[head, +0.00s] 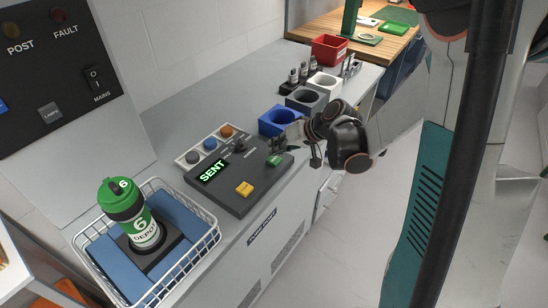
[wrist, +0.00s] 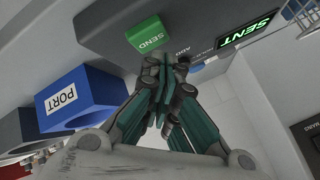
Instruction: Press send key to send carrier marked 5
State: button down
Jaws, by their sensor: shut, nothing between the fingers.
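The grey control box (head: 232,205) stands on the counter with a lit display (head: 211,171) that reads SENT in green. The display also shows in the wrist view (wrist: 248,33). The green send key (head: 274,160) is on the box, and its SEND label reads in the wrist view (wrist: 150,36). My gripper (head: 285,142) is shut and empty, its tips close to the green key; the wrist view shows the fingertips (wrist: 162,65) apart from the key. A green and white carrier marked 6 (head: 145,232) stands in the wire basket. No carrier marked 5 is visible.
A yellow key (head: 244,188) sits at the box's front. Round buttons (head: 209,144) are behind it. A blue port block (head: 277,122), a grey block (head: 306,100) and a white block (head: 325,83) line the counter beyond. A red bin (head: 329,49) stands farther back.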

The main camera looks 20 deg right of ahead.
aim_at(276, 158)
jog(key=shift+r, duration=0.1)
jog(key=shift+r+p, duration=1.8)
jog(key=shift+r, duration=0.7)
